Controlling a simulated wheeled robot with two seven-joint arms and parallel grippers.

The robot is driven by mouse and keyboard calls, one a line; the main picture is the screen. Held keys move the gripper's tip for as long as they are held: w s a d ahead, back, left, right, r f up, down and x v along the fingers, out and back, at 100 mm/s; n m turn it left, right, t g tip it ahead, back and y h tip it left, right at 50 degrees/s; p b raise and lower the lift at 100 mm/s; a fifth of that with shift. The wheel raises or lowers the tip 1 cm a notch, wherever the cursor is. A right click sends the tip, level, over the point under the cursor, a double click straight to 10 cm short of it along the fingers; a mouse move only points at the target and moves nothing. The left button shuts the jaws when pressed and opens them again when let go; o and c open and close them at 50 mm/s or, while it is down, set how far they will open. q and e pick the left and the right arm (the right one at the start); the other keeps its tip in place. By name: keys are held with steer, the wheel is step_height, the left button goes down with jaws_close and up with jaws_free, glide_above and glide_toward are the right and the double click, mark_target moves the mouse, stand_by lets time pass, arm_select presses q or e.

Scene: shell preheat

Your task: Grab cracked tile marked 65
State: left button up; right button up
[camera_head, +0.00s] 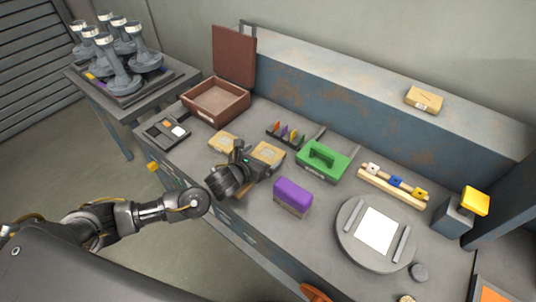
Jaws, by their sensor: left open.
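Several tan tiles lie in view, and their markings are too small to read, so I cannot tell which is 65. One tan tile (223,141) lies on the bench behind and left of my left gripper (244,157). Another tan tile (268,153) lies just right of the gripper's fingers. A tan edge also shows beneath the gripper, mostly hidden by it. A further tan tile (424,99) lies on the raised back ledge. My left gripper is open over the bench, close to the tiles; I cannot tell whether it touches one. My right gripper is out of view.
A purple-topped block (292,196) and a green tray (322,161) stand right of the gripper. A round grey plate (345,238) lies farther right. An open brown box (216,101) stands at the back left. A side table (178,88) holds several grey pedestals.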

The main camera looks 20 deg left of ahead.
mark_target(271, 150)
arm_select(q)
steer(key=x, duration=0.5)
steer(key=shift+w+f+p, duration=0.1)
steer(key=shift+w+p, duration=0.05)
steer(key=shift+p, duration=0.15)
steer(key=c, duration=0.9)
